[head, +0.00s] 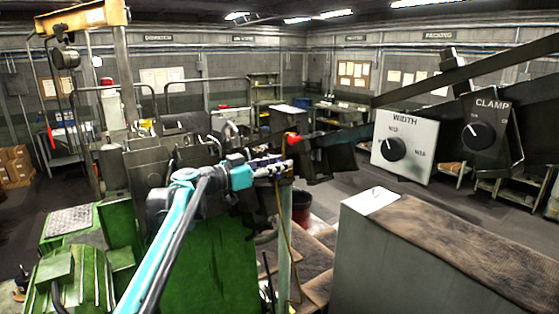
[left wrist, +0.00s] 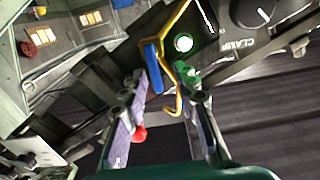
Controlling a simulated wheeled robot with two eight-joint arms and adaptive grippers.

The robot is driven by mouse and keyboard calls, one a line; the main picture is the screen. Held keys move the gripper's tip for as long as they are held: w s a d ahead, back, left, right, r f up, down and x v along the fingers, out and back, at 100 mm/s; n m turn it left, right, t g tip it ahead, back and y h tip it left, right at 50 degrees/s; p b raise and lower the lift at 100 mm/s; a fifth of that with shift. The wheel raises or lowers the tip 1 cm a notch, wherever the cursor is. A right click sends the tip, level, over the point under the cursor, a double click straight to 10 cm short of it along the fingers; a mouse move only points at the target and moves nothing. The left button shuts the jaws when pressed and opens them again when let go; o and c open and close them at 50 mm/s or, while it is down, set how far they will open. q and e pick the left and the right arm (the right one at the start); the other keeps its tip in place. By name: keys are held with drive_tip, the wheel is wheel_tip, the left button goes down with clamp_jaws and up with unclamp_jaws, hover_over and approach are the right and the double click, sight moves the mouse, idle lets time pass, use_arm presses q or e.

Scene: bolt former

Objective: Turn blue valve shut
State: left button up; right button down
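The blue valve handle (left wrist: 153,68) shows in the left wrist view as a slim blue lever beside a yellow pipe or cable (left wrist: 178,32). It lies just ahead of my left gripper (left wrist: 163,92), between the lines of its two fingers. The fingers are spread apart with nothing gripped, and I cannot tell whether one touches the handle. In the head view my left gripper (head: 272,166) reaches right across the machine's front; the blue handle cannot be made out there. My right gripper is not in view.
A red knob (head: 292,139) sits close above my left gripper. A WIDTH dial panel (head: 405,145) and a CLAMP dial panel (head: 490,130) hang to the right. A grey cabinet with a worn top (head: 440,235) stands at lower right. A green machine body (head: 215,265) is below the arm.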

use_arm(q)
drive_tip(key=shift+s+r, duration=0.1)
drive_tip(key=shift+s, duration=0.05)
clamp_jaws()
drive_tip(key=shift+w+a+f+n, duration=0.15)
drive_tip(key=shift+w+n, duration=0.15)
drive_tip(key=shift+n, duration=0.85)
drive_tip(key=shift+w+a+f+n, duration=0.1)
drive_tip(key=shift+w+a+n, duration=0.15)
drive_tip(key=shift+n, duration=0.85)
drive_tip(key=shift+w+a+f+n, duration=0.1)
drive_tip(key=shift+w+n, duration=0.2)
drive_tip(key=shift+n, duration=0.85)
unclamp_jaws()
